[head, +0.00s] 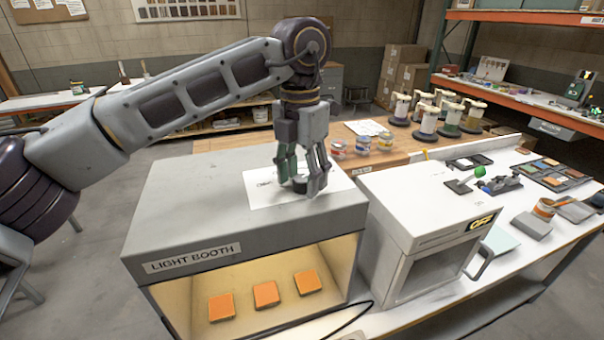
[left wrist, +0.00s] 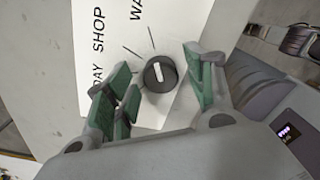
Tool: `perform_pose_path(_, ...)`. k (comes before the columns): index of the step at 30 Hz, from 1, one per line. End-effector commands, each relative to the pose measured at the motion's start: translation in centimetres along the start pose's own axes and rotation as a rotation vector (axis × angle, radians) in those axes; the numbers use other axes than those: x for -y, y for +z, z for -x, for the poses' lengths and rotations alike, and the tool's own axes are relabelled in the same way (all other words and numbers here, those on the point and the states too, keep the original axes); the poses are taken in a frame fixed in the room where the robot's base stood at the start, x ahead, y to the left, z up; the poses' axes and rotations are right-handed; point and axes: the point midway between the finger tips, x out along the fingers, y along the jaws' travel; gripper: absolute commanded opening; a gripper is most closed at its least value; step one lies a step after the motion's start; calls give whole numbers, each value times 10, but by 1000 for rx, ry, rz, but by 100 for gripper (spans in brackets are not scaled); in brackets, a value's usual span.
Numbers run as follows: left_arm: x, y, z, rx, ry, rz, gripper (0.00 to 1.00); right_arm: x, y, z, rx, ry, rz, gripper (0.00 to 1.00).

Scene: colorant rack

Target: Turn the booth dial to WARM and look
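The light booth (head: 160,230) is a grey box with its front open; its inside glows warm yellow. Three orange chips (head: 266,294) lie on its floor. My left gripper (head: 303,190) points down at the white label sheet (head: 262,193) on the booth top. In the left wrist view the dark round dial (left wrist: 160,74) sits between the green-padded fingers (left wrist: 165,85), which stand apart with gaps beside it. The dial's white pointer aims up and slightly left, roughly along the tick near "WA". "SHOP" and "DAY" read to the left; the rest of "WA" is cut off.
A white box (head: 420,205) with an "OFF" display stands close to the booth's right. Small paint cans (head: 361,145) stand behind it, and trays and tools lie on the white bench at right. A black cable (head: 330,322) runs in front of the booth.

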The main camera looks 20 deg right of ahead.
Motion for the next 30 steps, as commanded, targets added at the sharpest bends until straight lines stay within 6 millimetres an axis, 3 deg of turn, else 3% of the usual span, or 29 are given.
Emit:
perform_pose_path(14,0,0,8,-1,0,0,55,0,0,0,0,0,0,60)
perform_pose_path(30,0,1,80,2,1,0,55,1,0,0,0,-1,0,60)
